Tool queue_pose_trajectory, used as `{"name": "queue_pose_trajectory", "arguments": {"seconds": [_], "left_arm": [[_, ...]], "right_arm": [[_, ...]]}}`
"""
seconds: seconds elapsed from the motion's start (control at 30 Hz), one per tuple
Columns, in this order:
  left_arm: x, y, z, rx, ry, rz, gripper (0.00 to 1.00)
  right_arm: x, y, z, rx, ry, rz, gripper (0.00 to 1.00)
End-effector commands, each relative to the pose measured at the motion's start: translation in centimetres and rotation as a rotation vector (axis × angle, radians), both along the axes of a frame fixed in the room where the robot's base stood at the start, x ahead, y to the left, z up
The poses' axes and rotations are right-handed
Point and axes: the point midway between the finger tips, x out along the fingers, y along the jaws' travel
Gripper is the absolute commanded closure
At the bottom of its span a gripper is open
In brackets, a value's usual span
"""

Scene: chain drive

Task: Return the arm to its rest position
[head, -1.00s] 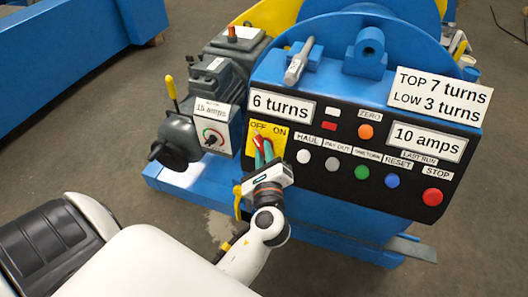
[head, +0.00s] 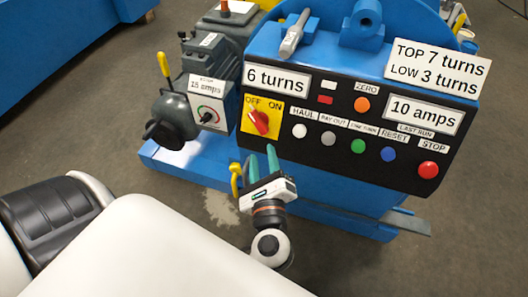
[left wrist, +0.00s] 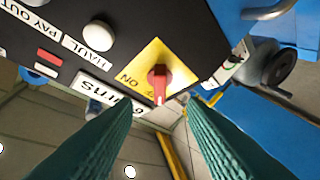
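My left gripper (head: 263,160) is below the control panel's lower left part, its green fingers pointing up. In the left wrist view its two fingers (left wrist: 160,115) stand apart with nothing between them, so it is open and empty. The red knob (head: 260,122) on the yellow OFF/ON plate (head: 248,125) is just above the fingertips, clear of them. The knob also shows in the left wrist view (left wrist: 159,77), ahead of the fingers. My right gripper is not in view.
The black panel carries several buttons, including a red STOP button (head: 428,169), and signs reading 6 turns (head: 276,79) and 10 amps (head: 424,114). Open floor (head: 90,130) lies at left.

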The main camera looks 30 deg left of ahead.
Motion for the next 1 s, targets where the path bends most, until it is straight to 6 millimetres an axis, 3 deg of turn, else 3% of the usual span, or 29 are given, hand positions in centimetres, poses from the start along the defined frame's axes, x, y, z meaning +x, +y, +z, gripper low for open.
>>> {"name": "queue_pose_trajectory", "arguments": {"seconds": [0.2,0.77,0.87,1.0], "left_arm": [[-1.7,-1.3,0.0,0.0,0.001,0.001,0.62],[-1.8,-1.4,0.0,-0.001,0.0,0.001,0.62],[-1.9,-1.0,-0.7,-0.054,-0.002,0.008,0.62],[-2.4,0.7,-4.3,-0.307,-0.012,0.058,0.62]], "right_arm": [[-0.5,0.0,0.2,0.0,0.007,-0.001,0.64],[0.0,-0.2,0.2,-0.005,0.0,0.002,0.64],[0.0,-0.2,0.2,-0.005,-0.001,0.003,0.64],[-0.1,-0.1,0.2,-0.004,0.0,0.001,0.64]]}}
